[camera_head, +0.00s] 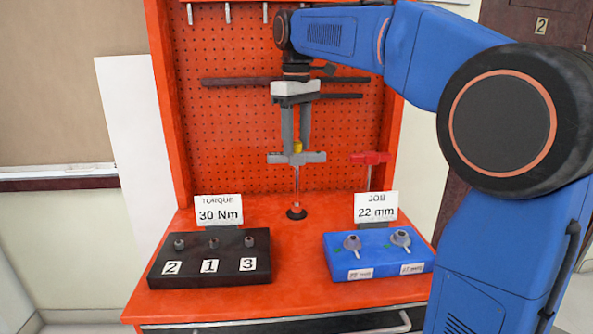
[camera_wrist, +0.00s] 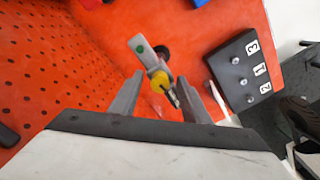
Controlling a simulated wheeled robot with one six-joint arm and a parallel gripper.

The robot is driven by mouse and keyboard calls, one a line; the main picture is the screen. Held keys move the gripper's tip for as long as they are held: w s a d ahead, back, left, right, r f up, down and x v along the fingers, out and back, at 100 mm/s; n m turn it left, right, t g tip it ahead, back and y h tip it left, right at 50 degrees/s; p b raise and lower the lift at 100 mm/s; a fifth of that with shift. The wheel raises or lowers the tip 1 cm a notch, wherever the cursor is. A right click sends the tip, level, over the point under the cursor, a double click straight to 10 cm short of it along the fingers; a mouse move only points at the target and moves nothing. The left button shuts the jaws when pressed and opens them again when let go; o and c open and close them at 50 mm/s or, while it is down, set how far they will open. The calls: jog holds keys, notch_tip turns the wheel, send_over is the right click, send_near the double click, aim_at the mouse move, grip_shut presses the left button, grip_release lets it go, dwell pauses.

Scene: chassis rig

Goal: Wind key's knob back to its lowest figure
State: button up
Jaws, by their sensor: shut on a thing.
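The key is a grey T-shaped tool (camera_head: 315,157) standing upright, with a crossbar, a thin shaft and a dark foot on the bench. A yellow knob (camera_head: 297,146) sits at the top of it, between the fingers of my gripper (camera_head: 297,148). My gripper points straight down and is shut on the knob. No figures on the knob can be read.
A blue block (camera_head: 340,250) with two grey fittings stands right, by a "JOB 22 mm" card (camera_head: 376,207). A red T-handled tool (camera_head: 370,158) stands behind it.

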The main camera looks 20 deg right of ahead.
jog(key=m, duration=0.9)
jog(key=shift+r, duration=0.1)
dwell(0.3)
jog(key=shift+r, duration=2.9)
